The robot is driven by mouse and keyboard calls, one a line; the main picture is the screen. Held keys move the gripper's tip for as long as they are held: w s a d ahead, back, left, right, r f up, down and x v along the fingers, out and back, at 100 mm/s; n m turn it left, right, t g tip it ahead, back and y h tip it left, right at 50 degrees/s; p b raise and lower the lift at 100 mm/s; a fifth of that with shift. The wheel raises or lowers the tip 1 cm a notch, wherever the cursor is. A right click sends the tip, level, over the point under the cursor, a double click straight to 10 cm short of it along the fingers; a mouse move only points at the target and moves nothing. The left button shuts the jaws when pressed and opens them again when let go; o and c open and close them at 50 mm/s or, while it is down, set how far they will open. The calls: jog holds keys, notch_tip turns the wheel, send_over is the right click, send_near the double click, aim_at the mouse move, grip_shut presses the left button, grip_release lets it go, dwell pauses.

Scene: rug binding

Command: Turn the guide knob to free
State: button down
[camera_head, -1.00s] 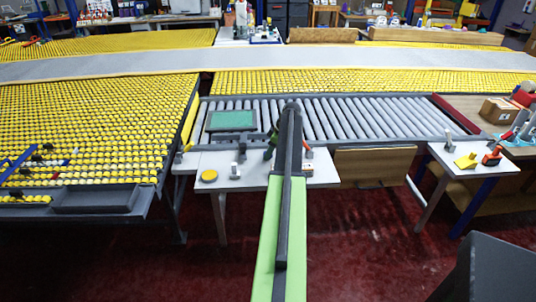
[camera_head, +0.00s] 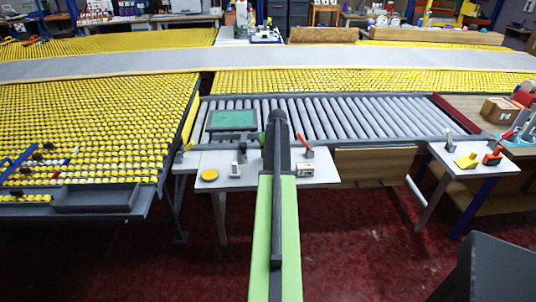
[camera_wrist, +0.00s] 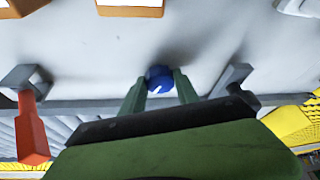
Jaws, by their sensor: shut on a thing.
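The guide knob (camera_wrist: 158,80) is a small blue round knob with a white pointer mark, set at the back edge of the white table in the wrist view. My gripper (camera_wrist: 160,84) has its two green fingers on either side of the knob and is shut on it. The white pointer mark shows slanted on the knob's face. In the head view my arm covers the knob and the fingers.
An orange-red handled lever (camera_wrist: 33,130) stands beside my gripper; it also shows in the head view (camera_head: 304,144). A yellow disc (camera_head: 209,174), a grey lever (camera_head: 236,163) and a small orange-and-white box (camera_head: 305,169) are on the table. A green pad (camera_head: 232,119) lies on the rollers.

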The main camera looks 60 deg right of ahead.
jog(key=m+g, duration=0.1)
jog(key=m, duration=0.2)
jog(key=m+g+h, duration=0.1)
jog(key=m, duration=0.2)
jog(key=shift+m, duration=0.3)
jog(key=m+g, duration=0.1)
jog(key=m, duration=0.1)
jog(key=m+g, duration=0.1)
jog(key=m, duration=0.2)
jog(key=shift+w+m+h, duration=0.15)
jog(key=shift+m+h, duration=0.15)
jog(key=shift+h, duration=0.1)
jog(key=c, duration=1)
grip_release()
jog(key=shift+o, duration=0.5)
jog(key=shift+a, duration=0.1)
jog(key=shift+r, duration=0.1)
